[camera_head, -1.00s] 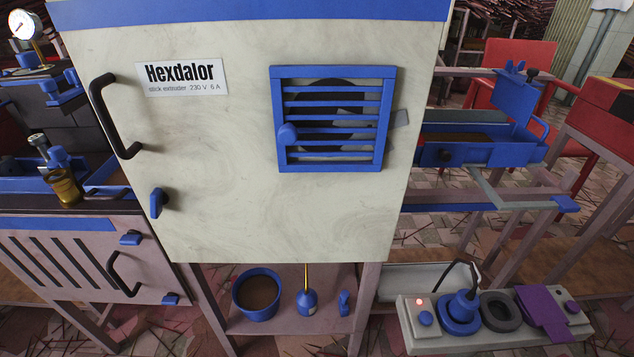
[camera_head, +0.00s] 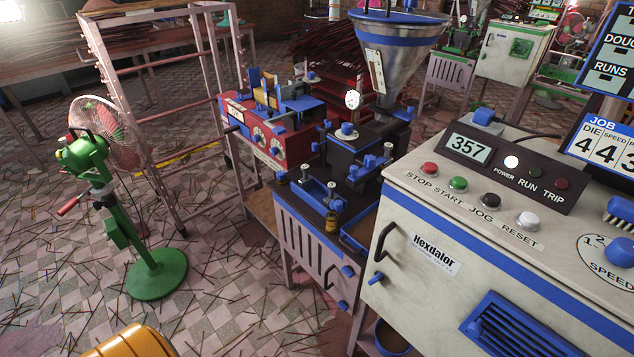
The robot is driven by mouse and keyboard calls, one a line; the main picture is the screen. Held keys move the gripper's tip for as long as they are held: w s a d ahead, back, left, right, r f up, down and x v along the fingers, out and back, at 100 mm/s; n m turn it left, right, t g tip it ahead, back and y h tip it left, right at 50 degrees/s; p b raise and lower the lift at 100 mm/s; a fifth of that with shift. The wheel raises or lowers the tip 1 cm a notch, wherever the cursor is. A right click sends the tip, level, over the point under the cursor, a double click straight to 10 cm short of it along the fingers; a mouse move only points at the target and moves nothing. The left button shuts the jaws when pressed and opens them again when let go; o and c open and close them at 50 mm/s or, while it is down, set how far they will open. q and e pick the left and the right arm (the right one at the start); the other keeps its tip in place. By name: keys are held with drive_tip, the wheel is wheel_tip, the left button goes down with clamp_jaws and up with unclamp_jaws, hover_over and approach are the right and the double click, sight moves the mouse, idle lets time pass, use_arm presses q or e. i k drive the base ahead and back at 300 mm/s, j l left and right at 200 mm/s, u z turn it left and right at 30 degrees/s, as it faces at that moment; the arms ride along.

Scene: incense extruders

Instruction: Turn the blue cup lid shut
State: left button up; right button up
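A small brass cup (camera_head: 331,226) stands at the near edge of the extruder's dark bed, left of the cream Hexdalor cabinet (camera_head: 425,280). A small blue and silver knob-like part (camera_head: 331,192) shows just behind the cup. The parts are small here, and I cannot tell which blue piece is the cup lid or whether it is shut. Neither of my grippers is in view. A yellow ribbed part (camera_head: 130,342) shows at the bottom left edge; I see no fingers on it.
A green fan (camera_head: 112,200) stands on the stick-littered floor at the left, before a pinkish rack (camera_head: 165,140). A red machine (camera_head: 265,130) and a steel hopper (camera_head: 398,50) stand behind the bed. The control panel (camera_head: 500,165) reads 357. Floor at the lower left is mostly open.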

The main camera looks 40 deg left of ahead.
sight(337, 205)
drive_tip(key=u, duration=1)
